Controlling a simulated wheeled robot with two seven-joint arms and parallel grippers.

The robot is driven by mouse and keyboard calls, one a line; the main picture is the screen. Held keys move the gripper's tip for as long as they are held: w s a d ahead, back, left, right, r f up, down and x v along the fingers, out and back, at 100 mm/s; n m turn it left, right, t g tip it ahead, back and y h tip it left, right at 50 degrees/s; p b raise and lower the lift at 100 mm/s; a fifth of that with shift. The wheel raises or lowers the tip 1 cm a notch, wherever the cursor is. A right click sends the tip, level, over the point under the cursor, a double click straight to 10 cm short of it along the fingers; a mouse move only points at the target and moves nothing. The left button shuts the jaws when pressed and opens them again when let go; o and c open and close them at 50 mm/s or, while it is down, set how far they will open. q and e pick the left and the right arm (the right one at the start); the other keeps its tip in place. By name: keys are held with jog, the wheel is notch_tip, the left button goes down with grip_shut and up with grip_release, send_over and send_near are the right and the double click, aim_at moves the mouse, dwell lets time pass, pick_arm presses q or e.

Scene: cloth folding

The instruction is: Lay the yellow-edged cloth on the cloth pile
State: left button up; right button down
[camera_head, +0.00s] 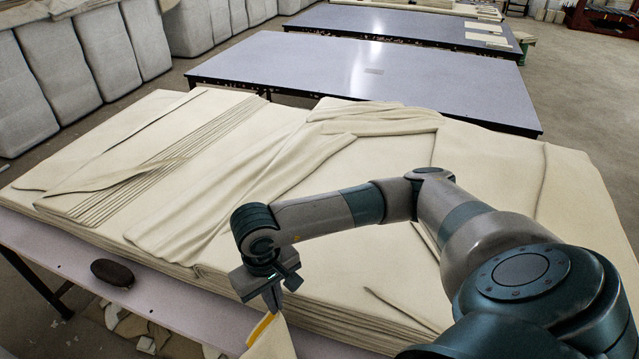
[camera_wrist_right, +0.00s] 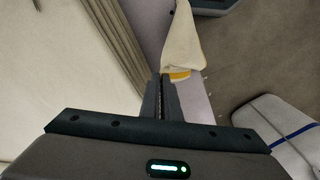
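The cloth pile (camera_head: 330,262) is a broad stack of cream sheets on a table; its side also shows at left in the wrist view (camera_wrist_right: 50,60). My right gripper (camera_head: 272,303) is just off the pile's front edge. Its fingers (camera_wrist_right: 160,95) are close together, with the yellow-edged cloth (camera_head: 274,342) at their tips. The cloth is cream with a yellow strip at the gripped end, and it hangs down in front of the table, cut off by the frame's bottom. My left gripper is not in view.
A dark oval object (camera_head: 112,272) lies on the table's bare front strip (camera_head: 170,305). Folded sheets with loose edges lie across the pile top. Scraps lie on the floor below.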

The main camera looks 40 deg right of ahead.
jog(key=w+d+r+m+p, duration=0.2)
jog(key=d+r, duration=0.5)
jog(key=r, duration=0.4)
jog(key=w+d+r+m+p, duration=0.2)
jog(key=d+r+m, duration=0.3)
jog(key=r, duration=0.7)
jog(key=w+d+r+m+p, duration=0.2)
jog(key=w+d+r+m, duration=0.1)
jog(key=d+r, duration=0.5)
notch_tip(320, 180, up, 4)
jog(key=shift+w+d+f+m, duration=0.25)
jog(key=shift+w+d+m, duration=0.05)
jog(key=shift+w, duration=0.2)
jog(key=shift+f, duration=0.1)
notch_tip(320, 180, down, 10)
jog(key=b, duration=0.5)
jog(key=shift+d, duration=0.1)
